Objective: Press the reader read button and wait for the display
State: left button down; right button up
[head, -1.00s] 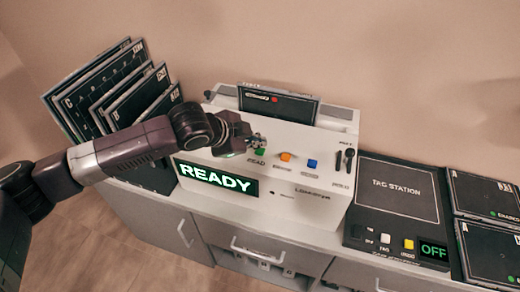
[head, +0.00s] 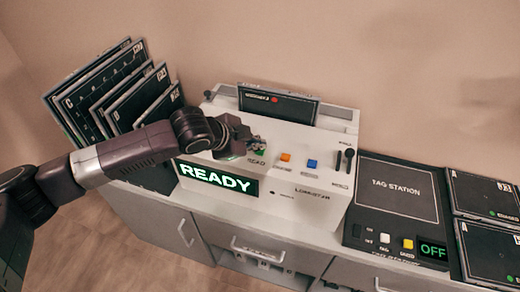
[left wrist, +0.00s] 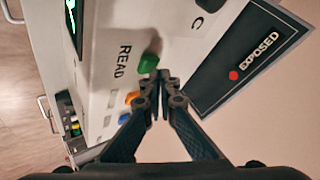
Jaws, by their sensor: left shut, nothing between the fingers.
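The reader (head: 300,203) is a white box on the counter. Its display (head: 217,179) glows green and reads READY. The green button (left wrist: 149,63) beside the word READ shows in the left wrist view; in the head view it is partly hidden by my gripper. My left gripper (head: 258,145) is shut and empty over the reader's top panel. Its fingertips (left wrist: 160,76) are right by the green button in the left wrist view; I cannot tell whether they touch it. An orange button (head: 285,157) and a blue button (head: 312,163) sit to the right. My right gripper is not in view.
A dark plate marked EXPOSED with a red dot (left wrist: 233,75) stands at the reader's back slot. Dark plates stand in a rack (head: 110,90) at the left. A tag station (head: 397,190) with its display (head: 432,249) reading OFF and more plates (head: 488,252) lie at the right.

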aim_at(259, 152)
pick_arm(q)
jog(key=shift+f, duration=0.55)
dwell(0.4)
jog(key=shift+r+p, duration=1)
jog(key=shift+p, duration=0.1)
notch_tip(259, 152, up, 5)
jog(key=p, duration=0.5)
jog(key=shift+s, duration=0.1)
dwell(0.6)
